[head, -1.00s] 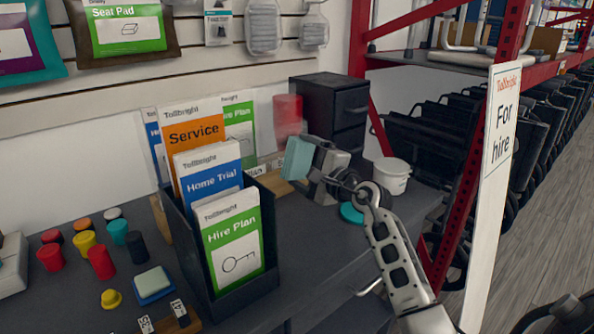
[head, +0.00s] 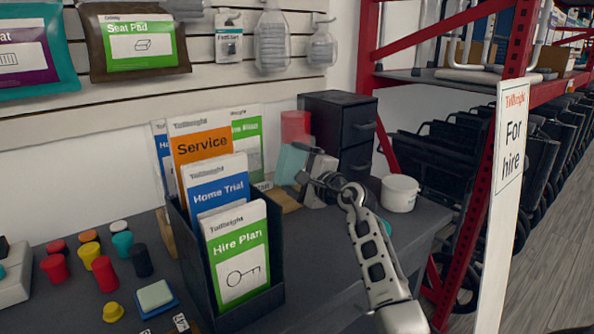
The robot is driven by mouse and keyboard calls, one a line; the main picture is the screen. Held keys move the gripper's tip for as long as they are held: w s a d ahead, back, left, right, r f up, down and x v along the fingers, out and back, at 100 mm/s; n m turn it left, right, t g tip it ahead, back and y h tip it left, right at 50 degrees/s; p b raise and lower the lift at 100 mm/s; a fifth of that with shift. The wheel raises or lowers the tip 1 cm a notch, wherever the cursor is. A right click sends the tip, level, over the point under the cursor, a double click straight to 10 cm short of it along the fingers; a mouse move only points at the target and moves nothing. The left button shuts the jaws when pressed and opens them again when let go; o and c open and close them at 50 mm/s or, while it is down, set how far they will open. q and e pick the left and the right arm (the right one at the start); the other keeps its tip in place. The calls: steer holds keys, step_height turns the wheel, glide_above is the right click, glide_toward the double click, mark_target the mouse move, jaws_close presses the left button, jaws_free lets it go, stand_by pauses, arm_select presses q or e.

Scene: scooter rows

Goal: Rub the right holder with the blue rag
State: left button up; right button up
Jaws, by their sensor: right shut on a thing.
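My right gripper (head: 312,181) is shut on the blue rag (head: 290,164), a flat teal-blue piece held upright, above the back of the dark counter. A clear stand with a green leaflet (head: 246,142) is just left of the rag; its edges are hard to make out, and I cannot tell whether rag and stand touch. A black leaflet holder (head: 240,309) with Service, Home Trial and Hire Plan leaflets is in front and hides part of the back. Which one is the right holder is not clear. My left gripper is not in view.
A black drawer unit (head: 340,112) and a white tub (head: 399,194) are behind and right of my gripper. A red block (head: 295,126) is behind the rag. Several coloured caps and a sponge (head: 155,296) lie at left. A red rack post (head: 478,200) rises at right.

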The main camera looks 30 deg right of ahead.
mark_target(302, 163)
steer(key=shift+w+b, duration=0.4)
steer(key=shift+w, duration=0.55)
stand_by(0.4)
steer(key=shift+d+f+b, duration=0.15)
steer(key=shift+d+b, duration=1.1)
steer(key=shift+d, duration=0.3)
steer(key=d+b, duration=0.6)
steer(key=b, duration=0.1)
steer(key=shift+d, duration=0.3)
steer(key=shift+w, duration=0.2)
